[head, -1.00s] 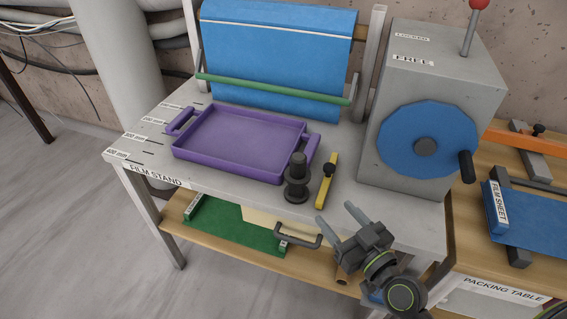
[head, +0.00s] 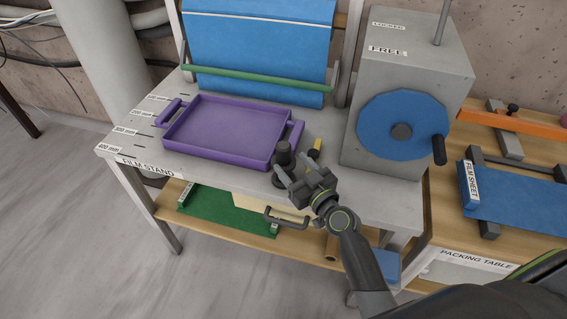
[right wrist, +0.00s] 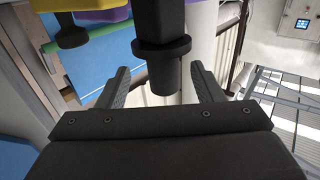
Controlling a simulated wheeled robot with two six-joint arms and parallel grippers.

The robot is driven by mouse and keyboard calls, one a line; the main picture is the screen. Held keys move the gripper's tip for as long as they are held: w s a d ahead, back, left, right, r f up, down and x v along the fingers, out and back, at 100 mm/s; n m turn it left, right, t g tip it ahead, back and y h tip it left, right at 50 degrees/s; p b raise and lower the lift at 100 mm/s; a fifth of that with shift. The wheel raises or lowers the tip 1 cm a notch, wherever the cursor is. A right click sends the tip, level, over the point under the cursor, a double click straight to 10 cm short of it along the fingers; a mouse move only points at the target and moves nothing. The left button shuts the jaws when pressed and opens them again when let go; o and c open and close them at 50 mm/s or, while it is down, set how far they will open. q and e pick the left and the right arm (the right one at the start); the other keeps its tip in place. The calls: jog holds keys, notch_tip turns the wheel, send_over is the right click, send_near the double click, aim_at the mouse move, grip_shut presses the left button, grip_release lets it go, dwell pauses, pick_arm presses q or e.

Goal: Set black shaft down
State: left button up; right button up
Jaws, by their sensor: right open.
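The black shaft (head: 284,152) stands upright on the grey film stand (head: 345,190), just right of the purple tray (head: 225,130). Its lower flange is partly hidden by my right gripper. My right gripper (head: 293,166) is open, with its fingers pointing at the shaft from the front right. In the right wrist view the shaft (right wrist: 164,25), with its collar, shows between and beyond the two open fingers (right wrist: 160,72); neither finger visibly presses on it. My left gripper is not in view.
A yellow piece with a black knob (head: 316,147) lies just right of the shaft, partly hidden by my gripper. A grey box with a blue handwheel (head: 385,125) stands to the right. A drawer handle (head: 286,219) sticks out below the stand's front edge.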

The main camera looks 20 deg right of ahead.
aim_at(287, 159)
jog(key=w, duration=0.1)
jog(key=w+a+p, duration=0.1)
jog(key=w, duration=0.1)
jog(key=shift+w+a+r, duration=0.15)
jog(key=shift+r, duration=0.25)
jog(key=shift+w+a+f, duration=0.1)
jog(key=shift+w, duration=0.5)
jog(key=shift+c, duration=0.2)
jog(key=c, duration=1.2)
